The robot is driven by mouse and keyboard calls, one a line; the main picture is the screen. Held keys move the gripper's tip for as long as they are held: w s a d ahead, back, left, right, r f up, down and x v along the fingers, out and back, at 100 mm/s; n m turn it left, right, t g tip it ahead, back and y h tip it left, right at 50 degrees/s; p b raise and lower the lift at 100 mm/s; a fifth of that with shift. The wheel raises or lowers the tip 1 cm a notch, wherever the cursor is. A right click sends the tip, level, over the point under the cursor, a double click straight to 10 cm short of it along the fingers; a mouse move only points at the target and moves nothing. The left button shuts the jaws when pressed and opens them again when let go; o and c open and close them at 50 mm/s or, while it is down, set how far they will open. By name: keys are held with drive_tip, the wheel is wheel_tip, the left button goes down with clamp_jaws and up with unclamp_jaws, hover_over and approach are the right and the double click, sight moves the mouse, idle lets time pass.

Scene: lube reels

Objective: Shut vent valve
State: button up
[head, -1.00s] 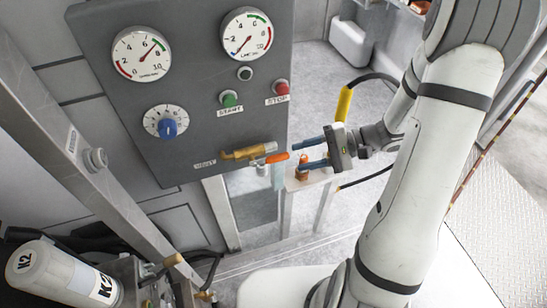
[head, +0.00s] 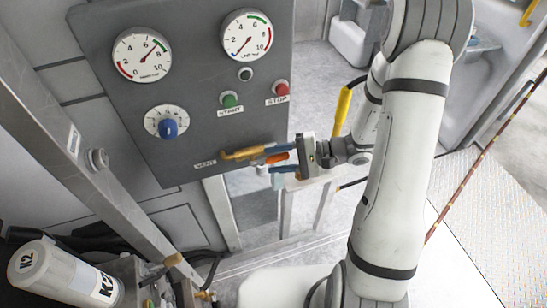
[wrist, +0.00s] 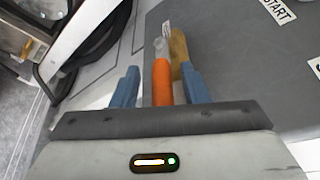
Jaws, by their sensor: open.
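The vent valve is a brass body (head: 240,154) low on the grey panel, beside a VENT label. Its lever has an orange handle (head: 277,158) that points right, in line with the brass body. In the wrist view the orange handle (wrist: 162,82) lies between the two blue fingers, with the brass body (wrist: 179,48) beyond it. My gripper (head: 276,159) is open around the handle, one finger on each side. In the wrist view a gap shows between my gripper (wrist: 158,88) and the handle on the left; on the right the finger is close to it.
The grey panel (head: 185,90) carries two gauges, a blue selector knob (head: 168,129), a green START button (head: 229,99) and a red STOP button (head: 280,87) above the valve. A yellow-sleeved hose (head: 342,108) hangs behind my wrist. A white K2 cylinder (head: 60,275) is at lower left.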

drive_tip(key=shift+c, duration=0.5)
clamp_jaws()
drive_tip(key=shift+f, duration=0.1)
